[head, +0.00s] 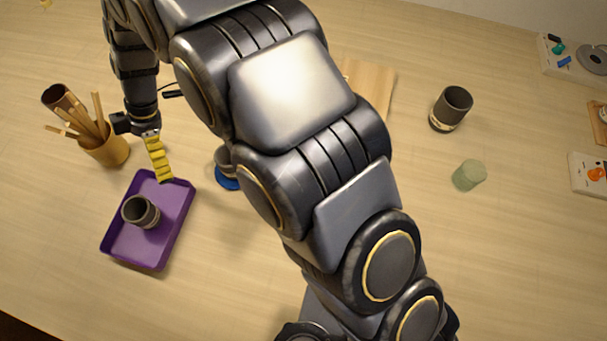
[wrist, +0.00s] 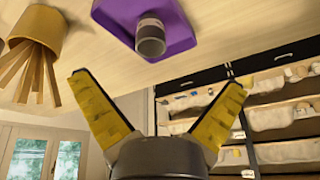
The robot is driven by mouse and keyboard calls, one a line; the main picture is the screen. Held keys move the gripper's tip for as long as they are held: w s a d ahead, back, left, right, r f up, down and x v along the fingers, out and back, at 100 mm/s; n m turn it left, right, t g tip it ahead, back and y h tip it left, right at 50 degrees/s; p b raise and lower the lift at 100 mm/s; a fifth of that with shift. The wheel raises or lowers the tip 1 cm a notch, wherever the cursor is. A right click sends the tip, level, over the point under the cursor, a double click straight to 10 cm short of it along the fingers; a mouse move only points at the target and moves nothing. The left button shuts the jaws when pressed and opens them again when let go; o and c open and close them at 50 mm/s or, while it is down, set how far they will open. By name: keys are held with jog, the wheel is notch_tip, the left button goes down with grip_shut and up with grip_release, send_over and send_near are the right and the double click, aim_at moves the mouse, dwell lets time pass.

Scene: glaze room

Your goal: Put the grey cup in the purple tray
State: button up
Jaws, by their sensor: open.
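A dark grey cup (head: 147,215) stands upright inside the purple tray (head: 172,208), on its floor. The wrist view also shows this cup (wrist: 150,38) and the tray (wrist: 181,35). My gripper (head: 160,163) is by the tray's far edge in the head view, with one yellow finger showing clearly. In the wrist view my gripper (wrist: 159,82) has its two yellow fingers spread wide with nothing between them, apart from the cup. A second dark grey cup (head: 453,105) with a pale base stands on the right of the table.
A tan pot (head: 113,153) of wooden sticks stands left of my gripper, beside a brown cup-like vessel (head: 62,98). A cup on a blue base (head: 228,183) is partly hidden by my arm. A green cylinder (head: 469,175) stands right. The table front is clear.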

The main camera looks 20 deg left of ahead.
jog(key=w+d+r+m+t, duration=0.15)
jog(key=d+r+m, duration=0.3)
jog(key=d, duration=0.45)
jog(key=w+d+r+m, duration=0.25)
jog(key=d+m, duration=0.25)
jog(key=d, duration=0.3)
jog(key=w+d+r+m, duration=0.2)
jog(key=d+r+m, duration=0.25)
jog(key=d, duration=0.45)
jog(key=s+d+m+h, duration=0.1)
jog(key=s+d+m, duration=1.1)
jog(key=d+m, duration=0.2)
jog(key=shift+d+t+h, duration=0.35)
jog(key=shift+d+h, duration=0.05)
jog(key=shift+d, duration=0.85)
